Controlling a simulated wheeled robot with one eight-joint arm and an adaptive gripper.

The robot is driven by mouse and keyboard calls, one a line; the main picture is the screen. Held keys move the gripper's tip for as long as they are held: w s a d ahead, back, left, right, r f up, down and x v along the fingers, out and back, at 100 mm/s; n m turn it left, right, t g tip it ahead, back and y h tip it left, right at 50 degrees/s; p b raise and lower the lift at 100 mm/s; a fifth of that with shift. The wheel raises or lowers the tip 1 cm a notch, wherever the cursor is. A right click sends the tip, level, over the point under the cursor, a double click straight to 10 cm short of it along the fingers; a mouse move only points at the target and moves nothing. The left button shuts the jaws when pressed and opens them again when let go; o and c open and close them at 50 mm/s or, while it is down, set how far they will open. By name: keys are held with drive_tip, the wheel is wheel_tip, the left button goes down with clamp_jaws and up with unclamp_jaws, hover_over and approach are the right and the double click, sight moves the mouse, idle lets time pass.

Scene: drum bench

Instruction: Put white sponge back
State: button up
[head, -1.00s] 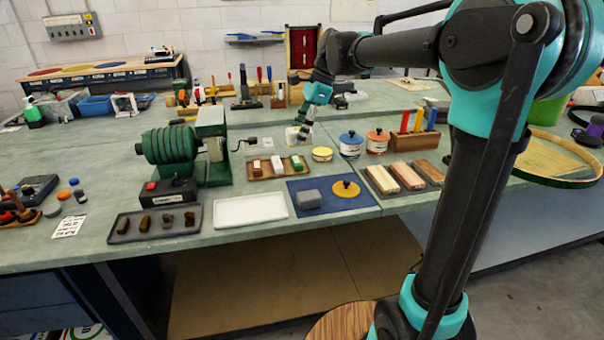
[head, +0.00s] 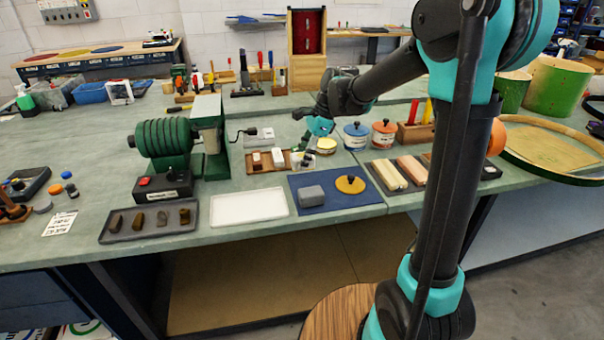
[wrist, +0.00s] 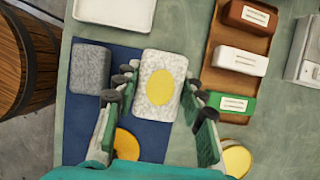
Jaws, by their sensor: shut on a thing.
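A white speckled sponge (wrist: 158,84) with a yellow oval on its face sits between the fingers of my gripper (wrist: 157,103), which is shut on it. In the wrist view it appears over the far edge of the blue mat (wrist: 70,142). In the head view my gripper (head: 312,142) is above the bench behind the mat, by the brown block tray; the sponge is hard to make out there. A grey sponge (wrist: 90,68) and a round yellow knobbed piece (wrist: 126,143) lie on the mat.
The white tray (head: 250,207) is empty, left of the mat. The brown tray (head: 255,168) with labelled blocks is close to my gripper. A yellow-topped tin (head: 326,146), blue-lidded jar (head: 356,137) and orange-lidded jar (head: 384,134) stand to the right.

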sight(302, 182)
drive_tip(key=shift+f, duration=2.9)
drive_tip(key=shift+f, duration=0.15)
drive_tip(key=o, duration=1.1)
drive_tip(key=v, duration=1.2)
drive_tip(key=shift+s, duration=0.1)
